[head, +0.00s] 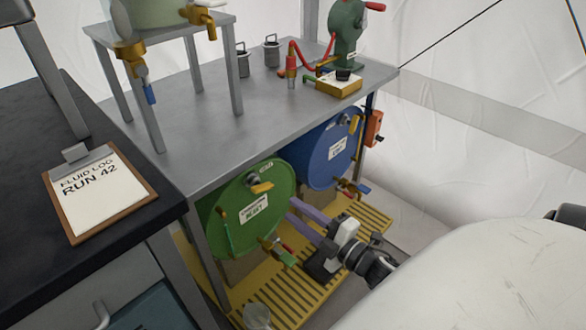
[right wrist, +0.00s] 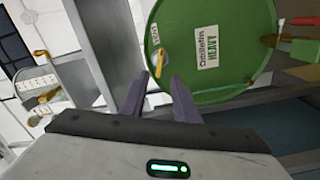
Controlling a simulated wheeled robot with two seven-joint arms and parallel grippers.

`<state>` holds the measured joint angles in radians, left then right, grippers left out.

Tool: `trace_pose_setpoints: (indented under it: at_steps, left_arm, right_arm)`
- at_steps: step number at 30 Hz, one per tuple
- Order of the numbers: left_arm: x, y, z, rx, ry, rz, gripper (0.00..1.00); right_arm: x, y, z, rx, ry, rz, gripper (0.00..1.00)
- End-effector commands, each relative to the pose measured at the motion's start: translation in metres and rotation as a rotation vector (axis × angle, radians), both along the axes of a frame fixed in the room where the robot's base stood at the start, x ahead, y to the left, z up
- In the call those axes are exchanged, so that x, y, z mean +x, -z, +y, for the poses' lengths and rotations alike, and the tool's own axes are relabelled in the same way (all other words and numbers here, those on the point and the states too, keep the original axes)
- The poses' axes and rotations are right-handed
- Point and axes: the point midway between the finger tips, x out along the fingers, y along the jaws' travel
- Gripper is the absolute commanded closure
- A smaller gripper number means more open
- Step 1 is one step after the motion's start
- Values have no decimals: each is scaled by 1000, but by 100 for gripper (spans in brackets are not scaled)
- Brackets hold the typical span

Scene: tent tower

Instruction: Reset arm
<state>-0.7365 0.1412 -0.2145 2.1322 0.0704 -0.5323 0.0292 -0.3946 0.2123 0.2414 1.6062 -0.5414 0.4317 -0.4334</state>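My right gripper (head: 290,211) reaches in from the lower right, low in front of the metal table. Its two purple fingers point at the gap beside the green drum (head: 251,215). In the right wrist view the fingers (right wrist: 160,80) stand apart with nothing between them, so it is open and empty. The green drum, labelled HEAVY, fills the upper right of that view (right wrist: 228,45), beyond the fingertips. I cannot tell whether a fingertip touches it. My left gripper is not in view.
A blue drum (head: 330,150) lies beside the green one, under the grey table (head: 200,110). A yellow slatted tray (head: 320,270) is below, with a clear cup (head: 257,316). A clipboard (head: 100,192) lies on the dark bench (head: 30,120) at left. A green pump (head: 347,35) stands on the table.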

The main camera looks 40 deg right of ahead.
Motion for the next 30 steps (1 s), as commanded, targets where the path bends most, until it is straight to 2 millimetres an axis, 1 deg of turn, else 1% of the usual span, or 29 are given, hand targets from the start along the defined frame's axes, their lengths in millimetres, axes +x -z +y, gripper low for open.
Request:
trace_pose_setpoints:
  at_steps: [13,15,17,20,23,24,25,27,29,30]
  left_arm:
    - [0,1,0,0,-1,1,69]
    - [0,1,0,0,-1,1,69]
    - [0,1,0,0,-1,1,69]
    - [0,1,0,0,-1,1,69]
    - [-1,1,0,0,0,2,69]
    - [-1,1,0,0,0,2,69]
    - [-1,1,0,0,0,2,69]
    - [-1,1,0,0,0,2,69]
    - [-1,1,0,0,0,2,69]
    - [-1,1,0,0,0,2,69]
  right_arm:
    - [0,0,1,3,0,1,72]
    - [-1,2,4,28,6,13,72]
    - [-5,6,11,90,23,42,72]
    - [-19,20,37,288,72,143,72]
    - [-47,44,81,569,138,315,72]
    - [-61,53,101,681,164,393,72]
    - [-71,58,116,758,182,450,72]
    - [-95,68,149,906,218,572,72]
    - [-115,73,175,1014,244,670,72]
    - [-129,75,192,1078,259,734,72]
